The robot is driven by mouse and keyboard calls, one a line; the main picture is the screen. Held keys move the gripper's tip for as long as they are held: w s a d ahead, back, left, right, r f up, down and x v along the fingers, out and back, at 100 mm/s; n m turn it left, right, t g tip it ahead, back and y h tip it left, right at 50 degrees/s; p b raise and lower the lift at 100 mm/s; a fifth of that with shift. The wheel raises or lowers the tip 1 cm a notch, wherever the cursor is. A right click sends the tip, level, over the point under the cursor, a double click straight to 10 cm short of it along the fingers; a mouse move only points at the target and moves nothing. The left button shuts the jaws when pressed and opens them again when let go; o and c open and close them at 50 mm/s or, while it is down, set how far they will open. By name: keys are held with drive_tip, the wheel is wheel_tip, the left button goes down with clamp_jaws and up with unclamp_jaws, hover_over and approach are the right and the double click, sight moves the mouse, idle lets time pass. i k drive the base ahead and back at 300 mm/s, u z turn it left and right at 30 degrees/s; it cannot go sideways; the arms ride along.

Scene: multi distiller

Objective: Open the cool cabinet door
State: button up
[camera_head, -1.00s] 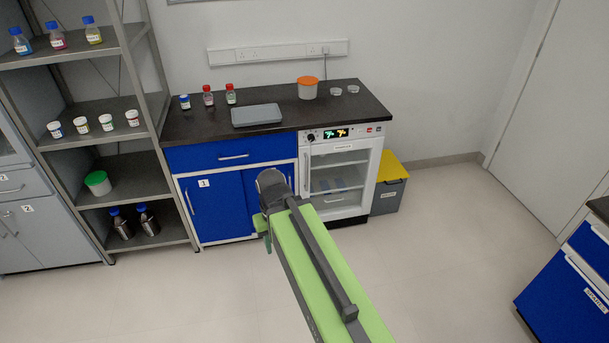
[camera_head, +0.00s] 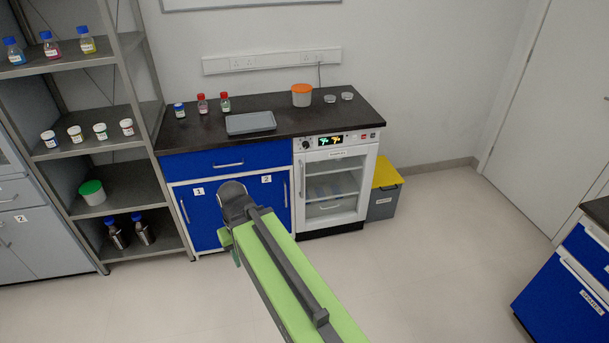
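The cool cabinet (camera_head: 331,189) is the white unit with a glass door under the right end of the dark worktop, with a lit display (camera_head: 330,140) above the door. Its door looks shut. A vertical handle (camera_head: 302,178) runs along the door's left edge. Shelves and a few bluish items show dimly through the glass. My green and grey arm reaches up from the bottom of the view. Its dark end (camera_head: 235,203) is in front of the blue cupboard doors, left of the cool cabinet. The gripper's fingers are not clearly visible.
A blue cupboard (camera_head: 207,222) with a drawer (camera_head: 222,161) stands left of the cool cabinet. A grey bin with a yellow lid (camera_head: 386,174) stands just to its right. A metal shelf rack (camera_head: 118,165) is at the left. The floor (camera_head: 430,260) in front is clear.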

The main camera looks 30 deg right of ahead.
sight(332, 187)
drive_tip(key=i, duration=0.95)
drive_tip(key=u, duration=0.05)
